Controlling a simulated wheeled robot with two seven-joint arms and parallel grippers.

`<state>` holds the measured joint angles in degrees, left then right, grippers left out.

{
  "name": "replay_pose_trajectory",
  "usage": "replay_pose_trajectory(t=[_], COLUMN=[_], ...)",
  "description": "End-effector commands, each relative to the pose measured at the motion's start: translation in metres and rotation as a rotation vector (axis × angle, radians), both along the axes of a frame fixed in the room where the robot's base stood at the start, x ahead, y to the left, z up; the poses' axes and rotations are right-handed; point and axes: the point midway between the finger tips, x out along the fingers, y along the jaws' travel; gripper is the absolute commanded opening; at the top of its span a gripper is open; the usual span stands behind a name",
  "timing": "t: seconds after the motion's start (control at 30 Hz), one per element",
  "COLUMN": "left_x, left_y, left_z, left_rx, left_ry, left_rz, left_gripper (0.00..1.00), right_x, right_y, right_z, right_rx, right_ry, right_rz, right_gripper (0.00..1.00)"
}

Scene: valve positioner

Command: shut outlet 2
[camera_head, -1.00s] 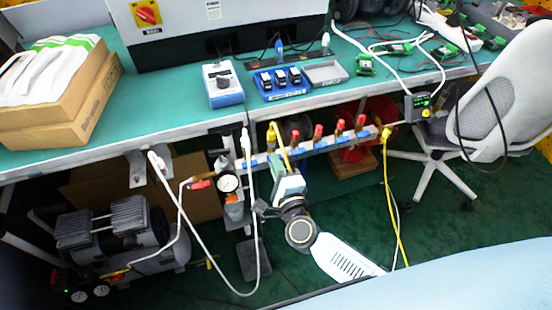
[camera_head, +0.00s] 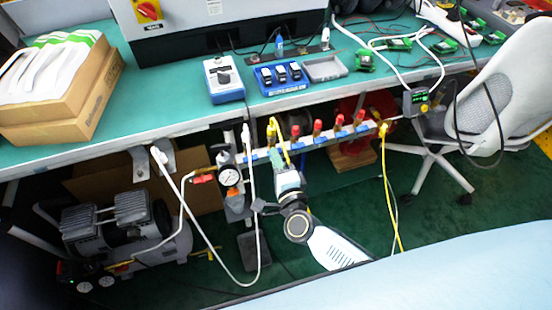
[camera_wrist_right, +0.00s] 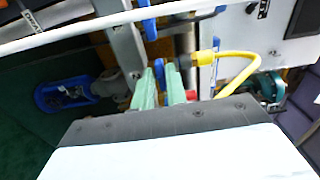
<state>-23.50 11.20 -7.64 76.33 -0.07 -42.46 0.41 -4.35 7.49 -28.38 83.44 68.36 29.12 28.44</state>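The outlet manifold (camera_head: 306,142) is a pale bar under the front of the bench, with red caps and yellow fittings on top and blue valve levers along its front. My right gripper (camera_head: 287,170) is at its left part, just below the yellow fitting (camera_head: 272,132). In the right wrist view, the two green fingers of the right gripper (camera_wrist_right: 160,82) stand a little apart. A blue lever (camera_wrist_right: 159,70) shows between their tips; contact is not clear. A yellow hose connector (camera_wrist_right: 206,58) is right of the fingers, and another blue lever (camera_wrist_right: 149,26) is farther up. My left gripper is not in view.
A pressure gauge (camera_head: 230,176) and a white hose (camera_head: 192,222) lie left of my right gripper. A compressor (camera_head: 125,232) stands on the floor at left. The bench (camera_head: 165,110) overhangs the manifold. A chair (camera_head: 490,95) stands at right, and a yellow hose (camera_head: 390,190) hangs nearby.

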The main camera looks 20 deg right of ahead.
Motion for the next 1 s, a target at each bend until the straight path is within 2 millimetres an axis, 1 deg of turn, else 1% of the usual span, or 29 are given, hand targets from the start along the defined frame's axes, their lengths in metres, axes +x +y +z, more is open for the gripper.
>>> replay_pose_trajectory(t=[0.03, 0.1, 0.13, 0.37, 0.47, 0.57, 0.67, 0.9, 1.0], left_x=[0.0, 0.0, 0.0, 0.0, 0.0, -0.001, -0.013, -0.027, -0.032], left_y=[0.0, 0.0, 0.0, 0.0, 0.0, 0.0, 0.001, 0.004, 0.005], left_z=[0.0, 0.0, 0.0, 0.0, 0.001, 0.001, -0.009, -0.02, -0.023], left_rx=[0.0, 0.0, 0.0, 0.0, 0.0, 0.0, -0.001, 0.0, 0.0], left_ry=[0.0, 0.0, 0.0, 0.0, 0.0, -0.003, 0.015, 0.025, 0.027], left_rz=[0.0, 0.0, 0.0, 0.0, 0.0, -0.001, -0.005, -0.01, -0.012], left_gripper=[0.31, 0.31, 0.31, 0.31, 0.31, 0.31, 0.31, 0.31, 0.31], right_x=[0.0, 0.0, 0.0, 0.0, -0.004, -0.016, -0.036, -0.091, -0.109], right_y=[0.0, 0.0, 0.0, 0.0, 0.0, -0.001, -0.001, -0.003, -0.004], right_z=[0.0, 0.0, 0.0, 0.0, 0.001, 0.0, 0.0, 0.0, 0.001], right_rx=[0.0, 0.001, 0.001, 0.003, 0.003, 0.004, 0.002, 0.003, 0.002], right_ry=[0.001, 0.0, 0.0, -0.001, 0.0, 0.003, 0.004, 0.004, 0.003], right_rz=[0.0, 0.0, 0.0, 0.0, 0.0, 0.0, 0.001, 0.002, 0.001], right_gripper=[0.21, 0.3, 0.31, 0.31, 0.31, 0.31, 0.31, 0.31, 0.31])
